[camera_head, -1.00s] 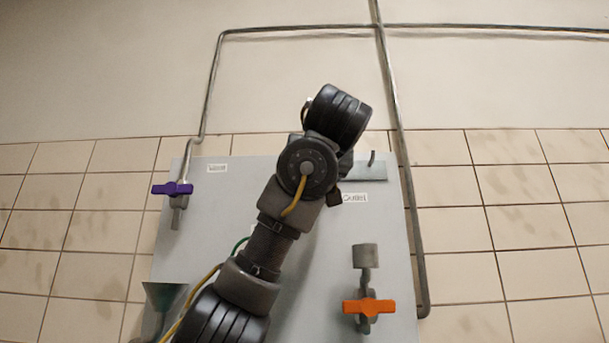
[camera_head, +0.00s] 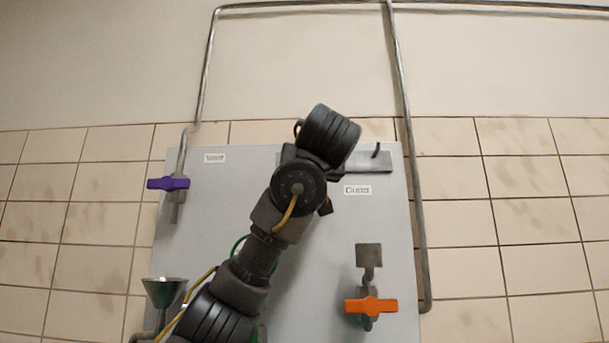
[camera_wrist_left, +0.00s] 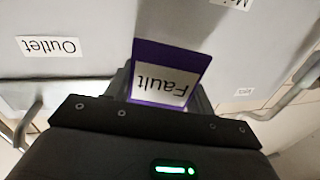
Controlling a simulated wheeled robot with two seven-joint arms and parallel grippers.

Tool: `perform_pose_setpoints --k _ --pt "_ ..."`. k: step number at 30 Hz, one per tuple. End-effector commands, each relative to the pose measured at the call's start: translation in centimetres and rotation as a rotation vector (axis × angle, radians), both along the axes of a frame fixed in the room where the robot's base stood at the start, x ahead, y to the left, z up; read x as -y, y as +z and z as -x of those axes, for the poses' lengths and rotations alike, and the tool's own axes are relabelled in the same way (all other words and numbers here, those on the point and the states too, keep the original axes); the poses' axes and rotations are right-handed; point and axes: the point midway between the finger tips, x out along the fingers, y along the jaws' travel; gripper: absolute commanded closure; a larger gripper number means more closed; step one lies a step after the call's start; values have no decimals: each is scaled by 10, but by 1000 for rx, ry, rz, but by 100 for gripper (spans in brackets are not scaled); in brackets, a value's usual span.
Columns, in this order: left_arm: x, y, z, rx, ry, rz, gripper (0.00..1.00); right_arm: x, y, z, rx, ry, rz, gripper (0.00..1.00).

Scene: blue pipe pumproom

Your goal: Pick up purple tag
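The purple tag (camera_wrist_left: 172,72) shows in the left wrist view, with a white label reading "Fault" upside down. It stands directly in front of my left gripper (camera_wrist_left: 162,98), and its near edge is close to the gripper body. Dark finger parts show at both sides of the tag, but I cannot tell whether they touch it. In the head view my left arm reaches up over the panel, and its wrist hides the tag and the fingers. My right gripper is in neither view.
A grey panel (camera_head: 230,200) carries a metal rail with a hook (camera_head: 375,160), an "Outlet" label (camera_head: 357,190), a purple-handled valve (camera_head: 168,184) and an orange-handled valve (camera_head: 370,306). A funnel (camera_head: 165,291) is at lower left. A pipe (camera_head: 412,190) runs down the right side.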

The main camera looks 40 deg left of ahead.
Motion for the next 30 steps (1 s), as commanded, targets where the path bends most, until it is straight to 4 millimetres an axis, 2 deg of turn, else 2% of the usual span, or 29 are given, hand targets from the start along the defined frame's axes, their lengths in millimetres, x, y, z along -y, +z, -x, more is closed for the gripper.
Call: perform_pose_setpoints --k 1,3,5,11,17,19,23,26,30 --pt "0 0 0 0 0 0 59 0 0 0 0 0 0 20" --pt "0 0 0 -1 0 1 68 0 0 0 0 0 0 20" --pt "0 0 0 0 0 0 71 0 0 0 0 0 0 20" --pt "0 0 0 0 0 0 71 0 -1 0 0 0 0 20" --pt "1 2 1 1 1 1 71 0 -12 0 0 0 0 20" --pt "4 3 3 2 0 -1 71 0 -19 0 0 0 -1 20" --pt "25 0 21 4 -2 -2 71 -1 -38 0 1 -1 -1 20" --pt "39 -3 33 3 -1 -1 71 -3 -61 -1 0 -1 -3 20" --pt "67 -5 56 4 0 -2 71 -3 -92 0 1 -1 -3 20"
